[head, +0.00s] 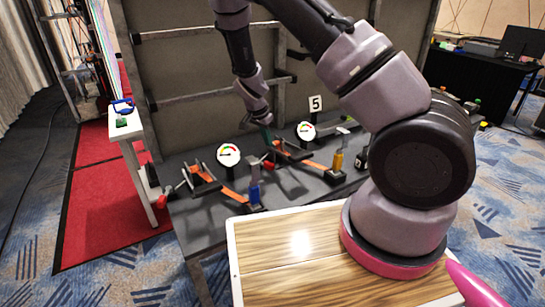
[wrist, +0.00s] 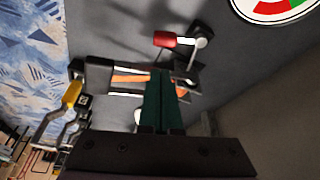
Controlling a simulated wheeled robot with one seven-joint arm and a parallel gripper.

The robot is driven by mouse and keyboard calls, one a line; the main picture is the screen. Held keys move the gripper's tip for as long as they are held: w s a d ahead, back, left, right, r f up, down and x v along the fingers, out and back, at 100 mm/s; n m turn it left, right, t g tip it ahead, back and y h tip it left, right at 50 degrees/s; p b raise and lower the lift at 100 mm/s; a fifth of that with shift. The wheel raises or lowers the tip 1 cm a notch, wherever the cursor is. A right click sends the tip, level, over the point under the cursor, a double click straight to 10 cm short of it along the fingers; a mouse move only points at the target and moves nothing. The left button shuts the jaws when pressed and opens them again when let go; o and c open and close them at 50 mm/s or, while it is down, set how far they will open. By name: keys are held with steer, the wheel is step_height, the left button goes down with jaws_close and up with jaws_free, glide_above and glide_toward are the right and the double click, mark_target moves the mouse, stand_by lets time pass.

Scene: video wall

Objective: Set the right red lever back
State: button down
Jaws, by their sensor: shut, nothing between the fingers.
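The right unit (head: 292,152) stands on the dark table with an orange bar and a yellow handle (head: 338,160). Its small red lever (head: 268,164) is at its left end, just below my gripper. A red-capped lever (wrist: 168,40) on a metal arm shows in the wrist view, beyond the fingertips and apart from them. My gripper (head: 266,132) points down over the right unit. Its green fingers (wrist: 161,85) are together and hold nothing. The fingers cover part of the unit in the wrist view.
A similar left unit (head: 222,186) has a blue handle (head: 254,190). Round gauges stand by the left unit (head: 228,154) and right unit (head: 306,131). A number 5 sign (head: 315,103) is behind. A wooden-topped surface (head: 285,262) lies in front; a framed panel (head: 180,90) rises behind.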

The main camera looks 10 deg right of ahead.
mark_target(269, 164)
steer(key=shift+w+f, duration=0.15)
steer(key=shift+f, duration=0.2)
steer(key=x, duration=1)
steer(key=shift+s+a+m, duration=0.2)
steer(key=shift+s+m, duration=0.1)
steer(key=shift+m, duration=0.2)
stand_by(0.3)
steer(key=a+m, duration=0.1)
steer(key=s+a+m+g, duration=0.1)
steer(key=m, duration=0.1)
steer(key=shift+s+h, duration=0.2)
steer(key=shift+h, duration=0.1)
steer(key=a+m, duration=0.1)
steer(key=m, duration=0.1)
steer(key=a+m+g, duration=0.1)
steer(key=shift+s+m, duration=0.4)
steer(key=shift+s, duration=0.1)
